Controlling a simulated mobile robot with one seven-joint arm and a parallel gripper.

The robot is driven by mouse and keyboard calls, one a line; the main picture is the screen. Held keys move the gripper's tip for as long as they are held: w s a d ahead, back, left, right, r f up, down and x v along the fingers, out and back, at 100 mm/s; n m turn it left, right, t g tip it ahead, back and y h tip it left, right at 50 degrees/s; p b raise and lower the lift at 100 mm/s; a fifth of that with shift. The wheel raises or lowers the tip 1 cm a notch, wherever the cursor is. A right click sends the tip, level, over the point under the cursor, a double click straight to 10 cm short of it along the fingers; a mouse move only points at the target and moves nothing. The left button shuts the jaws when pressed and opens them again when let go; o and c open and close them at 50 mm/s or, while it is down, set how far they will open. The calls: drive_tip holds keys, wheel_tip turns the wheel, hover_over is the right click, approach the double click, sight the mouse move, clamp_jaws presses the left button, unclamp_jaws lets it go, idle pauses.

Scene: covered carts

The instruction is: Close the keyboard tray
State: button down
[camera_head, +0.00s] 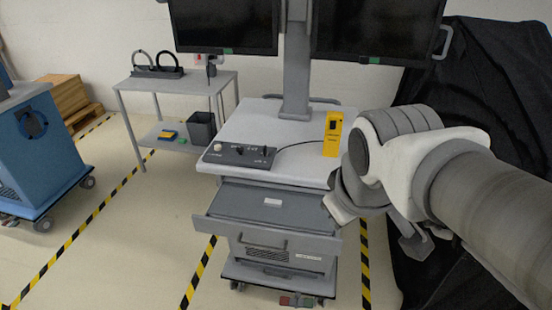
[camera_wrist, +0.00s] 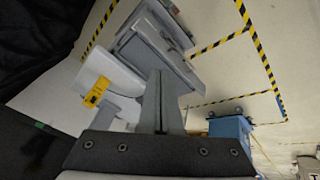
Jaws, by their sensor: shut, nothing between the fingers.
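The grey keyboard tray (camera_head: 258,205) is pulled out from the front of the cart, below its white top. It has a small pale label on its flat surface. The tray also shows, turned on its side, in the wrist view (camera_wrist: 140,58). My gripper (camera_wrist: 159,74) is shut and empty, its fingers together in the middle of the wrist view, overlapping the tray's edge in the picture. I cannot tell whether they touch it. In the head view my arm comes from the right and covers the tray's right rear corner; the fingertips are not clear there.
The cart's white top (camera_head: 285,125) holds a black control box (camera_head: 238,155) and a yellow device (camera_head: 333,134), below two monitors. A drawer handle (camera_head: 262,243) is under the tray.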

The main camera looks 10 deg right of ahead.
drive_tip(key=w+f+n+b, duration=0.2)
drive_tip(key=w+f+n, duration=0.25)
drive_tip(key=n, duration=0.35)
drive_tip(key=n+g+b, duration=0.3)
drive_tip(key=n+b, duration=0.3)
drive_tip(key=n, duration=1.3)
approach(299, 244)
drive_tip(key=s+a+r, duration=0.2)
drive_tip(key=s+r, duration=0.1)
drive_tip(key=s, duration=0.3)
drive_tip(key=shift+n, duration=0.3)
drive_tip(key=w+f+b, duration=0.1)
drive_tip(key=f, duration=0.2)
drive_tip(key=w+d+f+b, duration=0.1)
drive_tip(key=w+f+b, duration=0.1)
drive_tip(key=f, duration=0.1)
drive_tip(key=w+f+b, duration=0.1)
drive_tip(key=f, duration=0.3)
drive_tip(key=shift+w+d+f+b, duration=0.1)
drive_tip(key=shift+w+d+b, duration=0.3)
drive_tip(key=shift+w+d, duration=0.2)
drive_tip(key=shift+w, duration=0.35)
